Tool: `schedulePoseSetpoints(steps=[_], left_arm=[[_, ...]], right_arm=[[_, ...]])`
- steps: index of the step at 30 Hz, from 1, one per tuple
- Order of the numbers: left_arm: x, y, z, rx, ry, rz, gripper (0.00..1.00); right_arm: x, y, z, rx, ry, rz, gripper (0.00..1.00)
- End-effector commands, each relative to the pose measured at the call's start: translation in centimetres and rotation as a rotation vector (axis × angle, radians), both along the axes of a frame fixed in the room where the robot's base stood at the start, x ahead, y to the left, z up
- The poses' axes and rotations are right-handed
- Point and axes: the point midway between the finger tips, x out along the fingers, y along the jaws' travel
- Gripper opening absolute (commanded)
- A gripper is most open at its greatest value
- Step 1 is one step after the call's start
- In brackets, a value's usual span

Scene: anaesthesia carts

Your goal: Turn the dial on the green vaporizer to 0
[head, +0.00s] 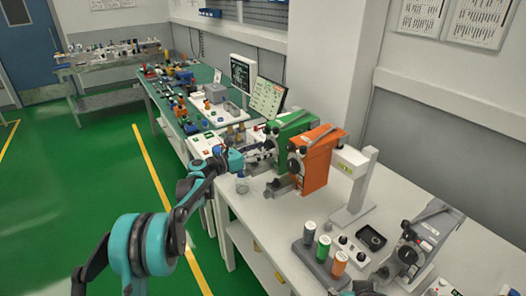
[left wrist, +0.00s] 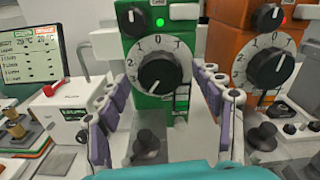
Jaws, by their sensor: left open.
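The green vaporizer (head: 292,126) stands on the white table, left of the orange one. In the left wrist view its green body (left wrist: 184,30) fills the upper middle. Its large black dial (left wrist: 165,73) faces me, with a white scale around it and 0 near the top; I cannot read its setting surely. A smaller black knob (left wrist: 130,15) sits above it. My left gripper (head: 262,155) is in front of the green vaporizer. In the left wrist view it (left wrist: 164,112) is open, its fingers on either side below the dial, apparently holding nothing.
The orange vaporizer (head: 317,160) stands close on the right, with its own dial (left wrist: 270,68) beside my right-hand finger. A screen (head: 267,98) and a white box (left wrist: 65,110) are on the left. A white stand (head: 358,190) and several coloured cylinders are further right.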

Motion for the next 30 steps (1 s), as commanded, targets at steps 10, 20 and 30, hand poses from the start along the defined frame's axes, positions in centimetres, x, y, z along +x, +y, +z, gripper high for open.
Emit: schedulePoseSetpoints(steps=[10,20,30], left_arm=[[0.0,0.02,0.02,0.001,-0.001,0.0,0.19],[0.0,0.01,0.04,0.014,-0.019,0.001,0.17],[-0.02,-0.01,0.11,0.126,-0.173,0.01,0.17]], right_arm=[[0.0,0.0,0.03,0.0,0.0,0.0,0.4],[0.0,0.0,0.14,0.0,0.0,0.0,0.4],[0.0,0.0,0.8,0.0,0.0,0.0,0.4]])
